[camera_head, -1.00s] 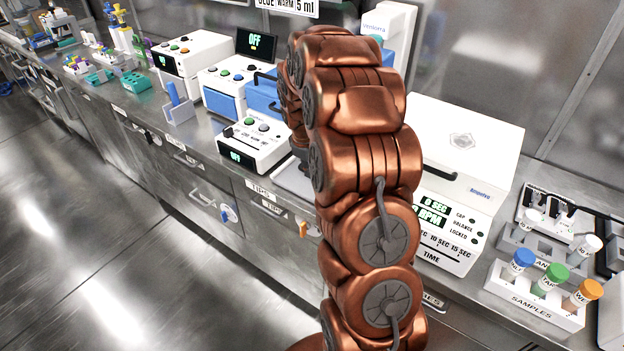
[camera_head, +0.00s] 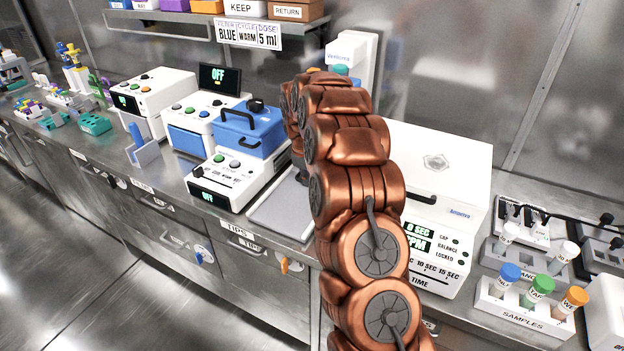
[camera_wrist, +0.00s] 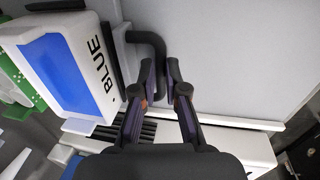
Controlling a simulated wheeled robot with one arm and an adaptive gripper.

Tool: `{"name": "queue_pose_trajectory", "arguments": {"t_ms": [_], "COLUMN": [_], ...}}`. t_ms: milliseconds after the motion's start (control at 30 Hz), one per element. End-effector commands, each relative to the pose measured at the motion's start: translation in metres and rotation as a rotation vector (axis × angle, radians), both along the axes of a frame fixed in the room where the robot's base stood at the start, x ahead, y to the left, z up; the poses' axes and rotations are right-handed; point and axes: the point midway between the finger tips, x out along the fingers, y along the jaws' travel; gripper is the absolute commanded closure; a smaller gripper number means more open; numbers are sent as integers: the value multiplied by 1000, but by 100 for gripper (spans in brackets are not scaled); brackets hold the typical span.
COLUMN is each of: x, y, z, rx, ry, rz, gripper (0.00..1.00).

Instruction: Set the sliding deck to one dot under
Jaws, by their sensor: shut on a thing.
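In the wrist view, my gripper (camera_wrist: 160,66) is shut on a bent black handle (camera_wrist: 150,37), with one finger on each side of its bar. The handle joins a pale narrow part beside a white block with a blue panel (camera_wrist: 62,75). This block carries the word BLUE and a single dot. I take the handle to be the sliding deck's, but the deck's full shape and its position marks are not clear. In the head view, my arm hides the gripper and handle; the upper part of a white dispenser-like unit (camera_head: 352,58) shows behind it.
A grey flat plate (camera_head: 279,214) lies left of my arm. Left of it are a white controller reading OFF (camera_head: 230,185) and a blue lidded box (camera_head: 250,130). A white machine (camera_head: 440,165) and a SAMPLES rack (camera_head: 520,315) with capped tubes stand to the right.

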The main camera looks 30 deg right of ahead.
Motion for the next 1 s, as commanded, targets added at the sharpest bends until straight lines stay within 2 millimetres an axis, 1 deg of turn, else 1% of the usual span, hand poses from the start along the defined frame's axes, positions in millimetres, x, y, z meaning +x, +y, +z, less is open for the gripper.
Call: {"name": "queue_pose_trajectory", "arguments": {"t_ms": [200,233,333,667,767,867,1000], "x": [1,1,0,0,0,-1,-3], "y": [0,0,0,0,1,3,7], "z": [0,0,0,2,9,22,49], "rx": [0,0,0,0,-1,0,-1], "ry": [-1,-1,-2,-2,-3,-5,-4], "rz": [0,0,0,-1,-1,0,0], "gripper": [100,87,77,77,77,77,77]}}
